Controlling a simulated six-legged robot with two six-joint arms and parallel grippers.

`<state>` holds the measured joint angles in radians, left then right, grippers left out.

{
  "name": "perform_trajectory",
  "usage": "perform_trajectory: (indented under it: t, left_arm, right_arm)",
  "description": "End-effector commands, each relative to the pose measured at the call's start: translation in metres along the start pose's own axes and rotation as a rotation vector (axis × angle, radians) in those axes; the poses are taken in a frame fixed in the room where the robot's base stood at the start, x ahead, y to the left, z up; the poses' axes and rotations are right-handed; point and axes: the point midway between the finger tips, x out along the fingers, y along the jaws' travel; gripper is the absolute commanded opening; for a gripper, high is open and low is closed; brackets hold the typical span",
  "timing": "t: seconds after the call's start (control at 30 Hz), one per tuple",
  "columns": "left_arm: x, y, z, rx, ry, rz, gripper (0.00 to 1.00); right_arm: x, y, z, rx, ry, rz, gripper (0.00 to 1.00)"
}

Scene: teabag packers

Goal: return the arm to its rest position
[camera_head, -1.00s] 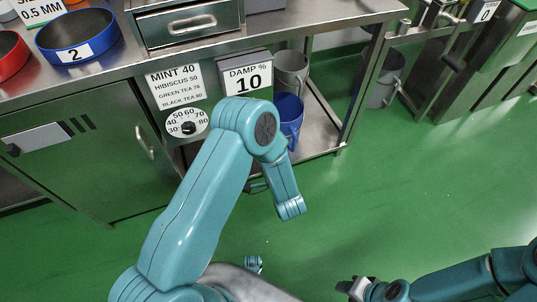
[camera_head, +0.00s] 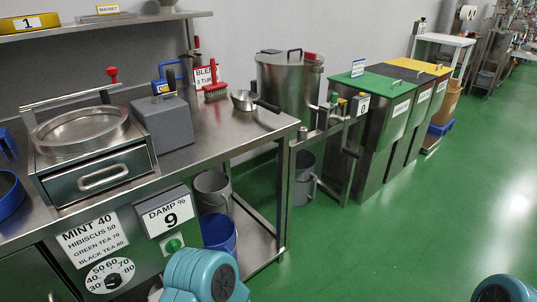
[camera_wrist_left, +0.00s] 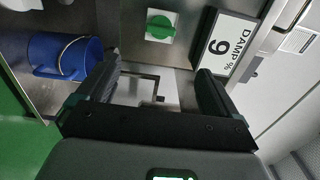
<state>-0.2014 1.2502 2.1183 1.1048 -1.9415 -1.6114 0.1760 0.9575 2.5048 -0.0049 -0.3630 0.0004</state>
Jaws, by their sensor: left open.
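My left gripper (camera_wrist_left: 155,95) shows in the left wrist view with its two dark fingers apart and nothing between them. It is in front of the steel bench, near the green knob (camera_wrist_left: 160,26) and the display reading DAMP % 9 (camera_wrist_left: 228,42). In the head view only a teal part of my left arm shows at the bottom, below the blue bucket; the left gripper is hidden there. A teal part of my other arm shows at the bottom right edge, and its gripper is out of view.
A blue bucket (camera_head: 219,235) and a grey bucket (camera_head: 212,192) stand on the lower shelf of the steel bench (camera_head: 240,140). A dial (camera_head: 109,276) is on the bench front. Bins with green (camera_head: 371,80), black and yellow lids stand right. The green floor (camera_head: 420,220) is clear.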

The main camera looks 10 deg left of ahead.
Motion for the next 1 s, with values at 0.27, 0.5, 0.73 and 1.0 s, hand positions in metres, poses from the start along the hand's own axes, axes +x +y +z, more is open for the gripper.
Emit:
perform_trajectory:
  t: [0.27,0.5,0.73,1.0]
  left_arm:
    - [0.054,0.026,0.049,-0.151,-0.016,0.223,0.94]
    - [-0.013,0.11,0.03,-0.645,0.082,0.947,0.94]
    - [-0.138,0.138,0.041,-0.793,-0.162,1.578,0.94]
    - [-0.196,0.112,0.069,-0.836,-0.592,1.792,0.94]
  right_arm:
    - [0.0,0.0,0.0,0.0,0.0,0.0,0.43]
    - [0.0,0.0,0.0,0.0,0.0,0.0,0.43]
    - [0.0,0.0,0.0,0.0,0.0,0.0,0.43]
    - [-0.026,-0.009,0.001,0.0,-0.001,0.0,0.43]
